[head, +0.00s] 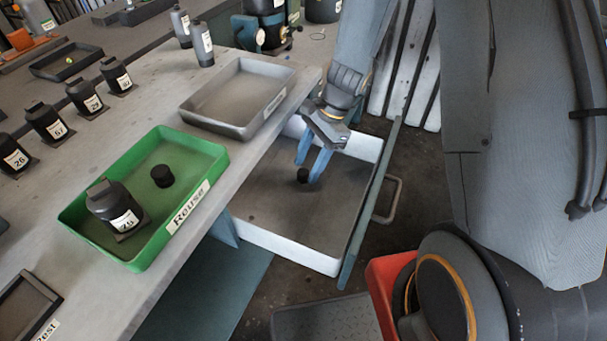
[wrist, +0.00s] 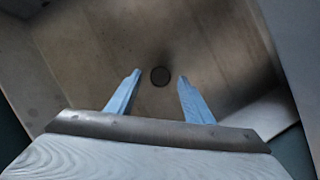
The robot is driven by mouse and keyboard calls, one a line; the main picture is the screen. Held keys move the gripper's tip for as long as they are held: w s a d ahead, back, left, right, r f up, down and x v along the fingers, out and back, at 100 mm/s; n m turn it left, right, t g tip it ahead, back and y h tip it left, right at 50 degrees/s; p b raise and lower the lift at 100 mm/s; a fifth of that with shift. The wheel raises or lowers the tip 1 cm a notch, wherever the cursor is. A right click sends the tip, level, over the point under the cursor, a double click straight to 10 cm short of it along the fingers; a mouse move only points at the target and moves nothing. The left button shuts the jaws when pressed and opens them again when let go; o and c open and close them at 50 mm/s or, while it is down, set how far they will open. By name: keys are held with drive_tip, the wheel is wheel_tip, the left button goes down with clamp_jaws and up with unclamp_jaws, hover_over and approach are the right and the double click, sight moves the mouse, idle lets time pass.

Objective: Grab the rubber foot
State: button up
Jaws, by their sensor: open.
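A small black round rubber foot (head: 303,175) lies in the open drawer (head: 285,215) below the bench edge. In the wrist view the foot (wrist: 160,76) shows as a dark disc on the drawer floor, just beyond the fingertips and between their lines. My gripper (head: 308,170) reaches down into the drawer with its two blue fingers apart. In the wrist view my gripper (wrist: 159,76) is open with nothing held. I cannot tell the exact height of the fingertips above the drawer floor. Another black round piece (head: 162,176) lies in the green tray.
The green "Reuse" tray (head: 215,160) on the bench also holds a black housing (head: 112,203) labelled 25. An empty grey tray (head: 238,92) stands behind it. White drawer walls (head: 280,246) surround the foot. A red container (head: 385,290) is at the lower right.

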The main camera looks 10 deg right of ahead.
drive_tip(key=shift+s+a+f, duration=0.1)
drive_tip(key=shift+a+f, duration=0.15)
drive_tip(key=shift+f, duration=0.4)
drive_tip(key=c, duration=1.1)
